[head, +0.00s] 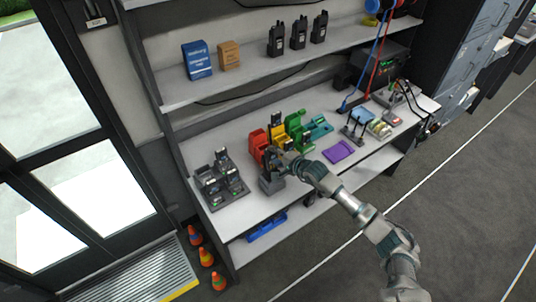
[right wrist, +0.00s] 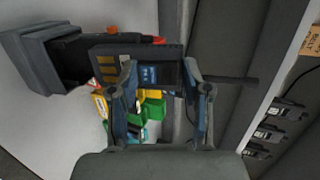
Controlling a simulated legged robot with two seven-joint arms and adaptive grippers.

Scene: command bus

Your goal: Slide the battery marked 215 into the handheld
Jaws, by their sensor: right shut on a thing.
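My right gripper (head: 286,163) is at the front of the bench, just above a grey stand (head: 270,184). In the right wrist view my right gripper (right wrist: 163,90) is shut on a dark battery (right wrist: 110,54) with gold contacts and a small blue label. The number on the label is too small to read. Behind the battery, the grey stand (right wrist: 42,58) holds a dark handheld (right wrist: 82,62), partly hidden. The battery overlaps the handheld in this view; I cannot tell whether they touch. My left gripper is not in view.
A battery rack (head: 221,181) stands left of the stand. Red (head: 257,143), yellow and green holders stand behind it. A purple tray (head: 339,151) lies to the right. Radios (head: 298,33) and boxes (head: 197,60) stand on the shelf above. Bare bench lies between holders and tray.

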